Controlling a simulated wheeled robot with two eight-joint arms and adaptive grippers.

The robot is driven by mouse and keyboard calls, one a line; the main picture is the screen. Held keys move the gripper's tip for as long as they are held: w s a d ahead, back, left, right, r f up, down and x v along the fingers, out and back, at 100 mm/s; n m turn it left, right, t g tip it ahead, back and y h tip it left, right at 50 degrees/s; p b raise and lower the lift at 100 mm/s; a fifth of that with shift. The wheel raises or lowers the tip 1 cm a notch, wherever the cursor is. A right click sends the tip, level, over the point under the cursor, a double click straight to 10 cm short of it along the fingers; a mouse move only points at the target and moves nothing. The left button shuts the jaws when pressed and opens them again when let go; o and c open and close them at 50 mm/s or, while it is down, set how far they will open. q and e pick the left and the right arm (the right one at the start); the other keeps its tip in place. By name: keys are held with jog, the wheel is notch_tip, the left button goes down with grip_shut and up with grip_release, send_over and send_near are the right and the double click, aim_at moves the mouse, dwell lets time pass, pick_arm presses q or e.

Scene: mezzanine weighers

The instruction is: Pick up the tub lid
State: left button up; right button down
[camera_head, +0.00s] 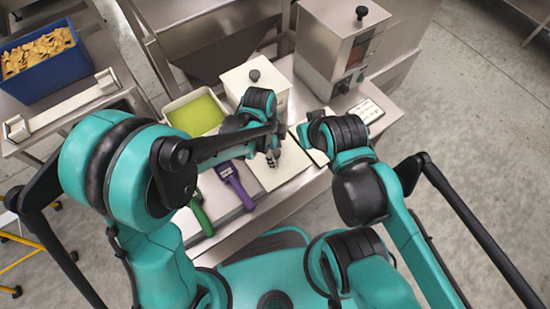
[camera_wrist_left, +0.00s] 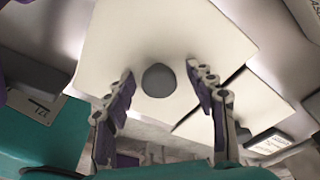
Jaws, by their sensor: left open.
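The tub lid is a flat white square plate (camera_head: 283,174) lying on the steel bench in the head view, partly hidden by my left arm. In the left wrist view the lid (camera_wrist_left: 115,42) fills the upper middle, with a round dark grey knob (camera_wrist_left: 159,80) at its centre. My left gripper (camera_head: 272,157) is above the lid. It is open, and in the left wrist view its fingertips (camera_wrist_left: 160,72) stand on either side of the knob with gaps to it. My right arm reaches in from the right in the head view, but its gripper is hidden.
An open tub of green contents (camera_head: 168,108) and a white box with a dark knob (camera_head: 236,80) stand behind. Purple (camera_head: 238,185) and green (camera_head: 200,214) handled tools lie left of the lid. Another white plate (camera_head: 311,146) lies right. A steel machine (camera_head: 325,50) stands back right.

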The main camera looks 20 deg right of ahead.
pick_arm(q)
jog(key=shift+r, duration=0.1)
grip_shut()
